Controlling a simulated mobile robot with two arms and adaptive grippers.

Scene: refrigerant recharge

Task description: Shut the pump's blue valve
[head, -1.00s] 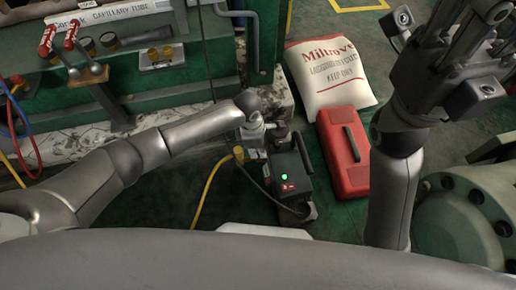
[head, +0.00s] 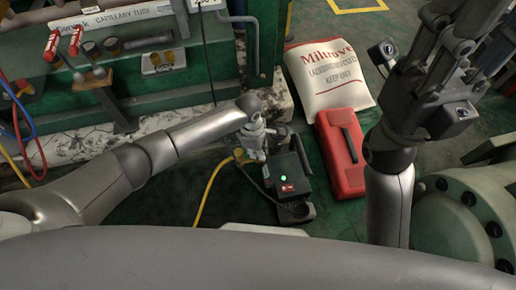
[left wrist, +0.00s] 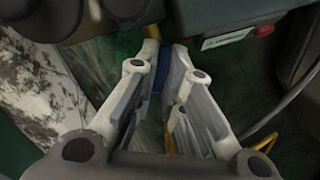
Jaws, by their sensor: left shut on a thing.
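The pump (head: 287,166) is a dark box with a lit green light and a red switch, standing on the green floor below the middle of the head view. My left gripper (head: 258,138) is at the pump's upper left end. In the left wrist view, its fingers (left wrist: 161,75) are closed on the blue valve (left wrist: 161,67), seen as a blue strip between the fingertips. Most of the valve is hidden by the fingers. My right gripper (head: 460,50) is raised at the upper right, away from the pump; its fingertips are not clear.
A red case (head: 342,154) lies right of the pump, with a white sack (head: 327,72) behind it. A yellow hose (head: 208,192) runs along the floor at the pump's left. A green bench (head: 150,85) stands at the left. A flanged green vessel (head: 455,225) is at the lower right.

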